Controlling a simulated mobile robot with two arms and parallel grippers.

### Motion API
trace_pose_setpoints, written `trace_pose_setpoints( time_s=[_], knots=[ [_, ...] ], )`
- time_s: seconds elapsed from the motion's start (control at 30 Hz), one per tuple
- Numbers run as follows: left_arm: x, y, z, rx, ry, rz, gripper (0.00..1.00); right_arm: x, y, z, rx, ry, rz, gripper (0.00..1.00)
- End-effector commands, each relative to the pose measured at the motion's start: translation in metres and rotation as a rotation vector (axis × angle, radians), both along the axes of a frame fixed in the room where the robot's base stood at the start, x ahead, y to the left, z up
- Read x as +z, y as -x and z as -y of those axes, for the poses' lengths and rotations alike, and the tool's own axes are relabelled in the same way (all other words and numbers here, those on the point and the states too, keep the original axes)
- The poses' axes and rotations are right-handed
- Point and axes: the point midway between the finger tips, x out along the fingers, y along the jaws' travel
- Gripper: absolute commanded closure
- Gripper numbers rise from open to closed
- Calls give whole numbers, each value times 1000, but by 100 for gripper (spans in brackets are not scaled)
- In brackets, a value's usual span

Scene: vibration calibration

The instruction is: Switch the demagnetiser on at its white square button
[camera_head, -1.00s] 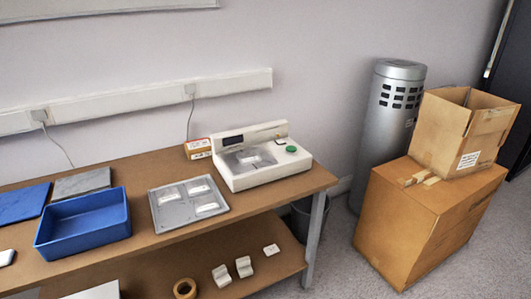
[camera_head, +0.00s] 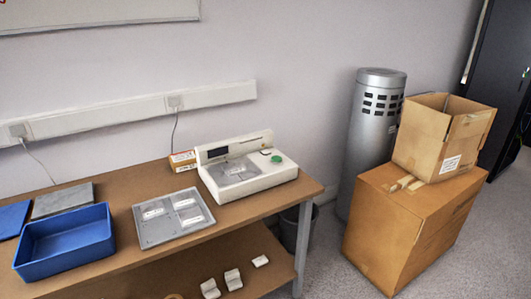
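A white bench device (camera_head: 246,170) stands at the right end of the wooden table. It has a dark display, a grey plate with a small pale piece on it, and a round green button (camera_head: 276,158). I cannot tell whether this is the demagnetiser. I cannot make out a white square button on it. Neither of my grippers is in view.
A grey tray (camera_head: 148,238) with several white pieces and a blue bin (camera_head: 20,270) share the table (camera_head: 120,205). White blocks lie on its lower shelf. Cardboard boxes (camera_head: 385,250) and a silver cylinder (camera_head: 362,140) stand to the right.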

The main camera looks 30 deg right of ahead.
Motion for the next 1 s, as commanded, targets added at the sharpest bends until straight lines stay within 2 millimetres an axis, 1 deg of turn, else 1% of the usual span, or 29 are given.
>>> trace_pose_setpoints(
  time_s=[0.03, 0.2, 0.27, 1.0],
  knots=[
    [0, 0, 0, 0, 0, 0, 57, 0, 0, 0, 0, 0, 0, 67],
    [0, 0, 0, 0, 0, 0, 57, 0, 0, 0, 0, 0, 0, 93],
    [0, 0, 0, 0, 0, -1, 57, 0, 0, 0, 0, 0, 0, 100],
    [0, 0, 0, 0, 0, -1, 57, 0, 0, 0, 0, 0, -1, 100]
  ],
)
